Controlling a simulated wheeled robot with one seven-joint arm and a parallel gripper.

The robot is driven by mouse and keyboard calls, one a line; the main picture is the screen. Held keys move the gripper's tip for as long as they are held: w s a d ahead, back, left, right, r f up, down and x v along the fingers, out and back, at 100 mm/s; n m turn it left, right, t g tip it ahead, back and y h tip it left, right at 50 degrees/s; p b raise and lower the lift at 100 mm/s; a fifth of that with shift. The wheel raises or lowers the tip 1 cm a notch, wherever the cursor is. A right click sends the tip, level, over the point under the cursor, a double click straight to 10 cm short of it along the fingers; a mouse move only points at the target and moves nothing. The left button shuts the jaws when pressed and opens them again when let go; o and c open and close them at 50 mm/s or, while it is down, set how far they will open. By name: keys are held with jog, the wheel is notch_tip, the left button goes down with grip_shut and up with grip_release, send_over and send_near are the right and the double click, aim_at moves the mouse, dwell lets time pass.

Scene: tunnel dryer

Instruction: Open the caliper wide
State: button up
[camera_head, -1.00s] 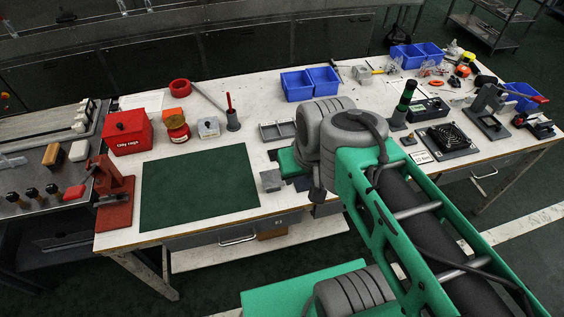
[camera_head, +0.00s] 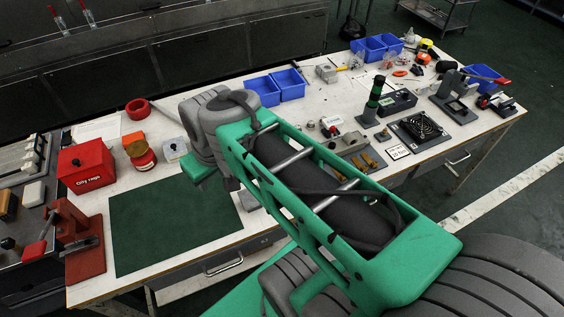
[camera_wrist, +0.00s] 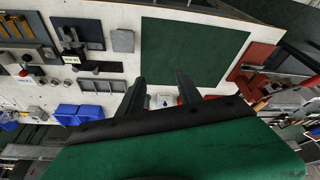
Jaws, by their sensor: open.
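I cannot pick out a caliper with certainty in either view. In the wrist view a dark, jointed thing (camera_wrist: 72,38) lies on the bench beside a grey block (camera_wrist: 123,40); whether it is the caliper is too small to tell. My gripper (camera_wrist: 159,77) is open, with two dark fingers apart and nothing seen between their tips. It is above the bench near the green mat (camera_wrist: 195,50). In the head view my arm crosses the bench and hides the area right of the mat (camera_head: 170,226); the fingers are hidden there.
A red box (camera_head: 86,165) and a red press (camera_head: 80,245) stand at the bench's left. Blue bins (camera_head: 262,92) stand at the back. The mat is bare.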

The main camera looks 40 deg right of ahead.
jog(key=d+f+n+y+b, duration=0.1)
jog(key=d+f+n+b, duration=0.1)
jog(key=d+f, duration=0.5)
jog(key=d+f+n+b, duration=0.1)
jog(key=d+f, duration=0.3)
jog(key=d, duration=0.8)
jog(key=d+f+n+y+b, duration=0.1)
jog(key=d+f+n+b, duration=0.1)
jog(key=d+f, duration=0.5)
jog(key=f, duration=0.1)
jog(key=w+f, duration=0.1)
jog(key=f, duration=0.1)
jog(key=w+f+p, duration=0.1)
jog(key=f, duration=0.1)
jog(key=shift+w+d, duration=0.2)
jog(key=shift+d, duration=0.05)
jog(key=shift+r, duration=0.1)
jog(key=shift+c, duration=0.5)
grip_shut()
